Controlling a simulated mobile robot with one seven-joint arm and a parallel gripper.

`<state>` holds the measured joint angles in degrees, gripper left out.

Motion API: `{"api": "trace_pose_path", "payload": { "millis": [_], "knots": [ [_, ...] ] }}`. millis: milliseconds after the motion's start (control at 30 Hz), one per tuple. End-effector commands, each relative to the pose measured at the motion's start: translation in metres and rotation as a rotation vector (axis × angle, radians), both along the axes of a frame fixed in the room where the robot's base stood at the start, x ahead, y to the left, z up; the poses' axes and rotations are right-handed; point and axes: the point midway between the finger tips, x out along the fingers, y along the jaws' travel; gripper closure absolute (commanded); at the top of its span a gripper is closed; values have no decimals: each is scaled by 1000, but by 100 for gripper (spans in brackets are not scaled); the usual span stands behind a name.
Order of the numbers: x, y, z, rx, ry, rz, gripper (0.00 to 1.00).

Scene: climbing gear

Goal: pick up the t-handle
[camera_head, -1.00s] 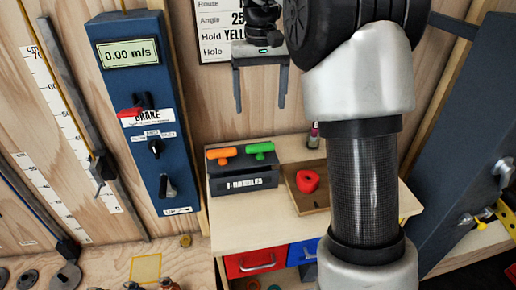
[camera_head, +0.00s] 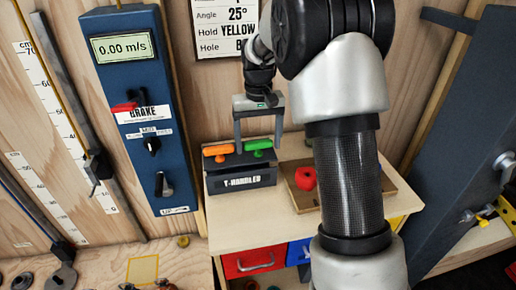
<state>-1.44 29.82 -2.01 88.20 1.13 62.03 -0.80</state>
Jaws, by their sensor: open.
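Two T-handles stand in a dark grey holder (camera_head: 240,178) labelled "T-HANDLES" on the small wooden bench. The orange T-handle (camera_head: 218,150) is on the left and the green T-handle (camera_head: 258,144) is on the right. My gripper (camera_head: 258,147) is open and points down over the holder. In the picture its two fingers lie on either side of the green handle's bar, with the left finger between the two handles. I cannot tell from this view whether the fingers are level with the bar or touch it.
A shallow wooden tray (camera_head: 311,205) with a red hold (camera_head: 305,178) stands right of the holder. My arm covers part of the tray. A blue brake panel (camera_head: 140,120) is on the wall to the left. Red (camera_head: 254,262) and blue drawers are below the benchtop.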

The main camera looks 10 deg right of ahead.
Motion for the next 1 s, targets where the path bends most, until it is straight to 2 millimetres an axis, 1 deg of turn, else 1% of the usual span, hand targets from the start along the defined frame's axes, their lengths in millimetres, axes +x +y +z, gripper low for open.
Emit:
{"api": "trace_pose_path", "payload": {
  "millis": [100,300,533,833,1000],
  "knots": [
    [0,0,-6,0,0,0,22],
    [0,0,-6,0,-1,0,22],
    [0,0,-6,0,-1,0,60],
    [0,0,-3,0,-2,0,60],
    [1,0,11,0,-4,0,60]
  ]
}}
